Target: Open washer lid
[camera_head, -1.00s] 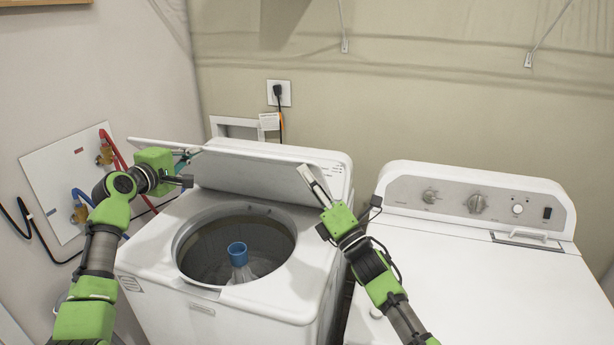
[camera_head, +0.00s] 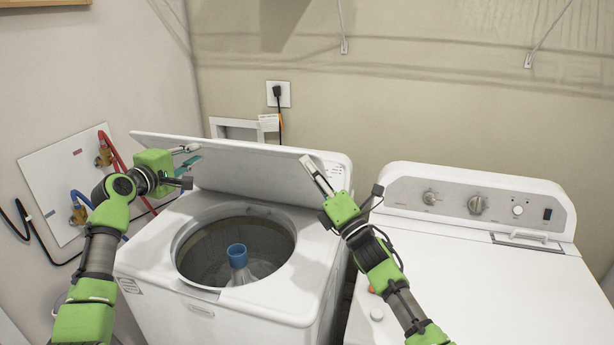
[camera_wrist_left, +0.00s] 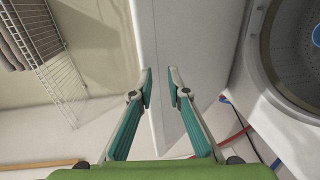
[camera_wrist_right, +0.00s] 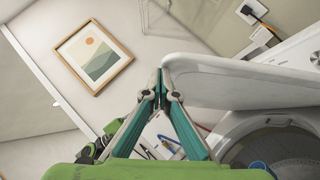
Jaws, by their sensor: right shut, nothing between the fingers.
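The white washer (camera_head: 165,255) stands on the left in the head view. Its lid (camera_head: 245,172) is raised and leans toward the back wall, leaving the round drum opening (camera_head: 215,255) uncovered. My right gripper (camera_head: 308,162) is shut and empty at the lid's right end. In the right wrist view its closed tips (camera_wrist_right: 162,82) are beside the lid edge (camera_wrist_right: 235,85); contact is unclear. My left gripper (camera_head: 189,165) is open near the lid's left part. In the left wrist view its fingers (camera_wrist_left: 161,90) are apart, with the lid panel (camera_wrist_left: 190,45) behind them.
A dryer (camera_head: 470,280) stands to the right of the washer, with a control panel (camera_head: 475,200). Red and blue hoses (camera_head: 110,150) and a valve plate (camera_head: 65,180) are on the left wall. A blue-topped agitator (camera_head: 238,256) stands in the drum. A plugged outlet (camera_head: 278,93) is behind.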

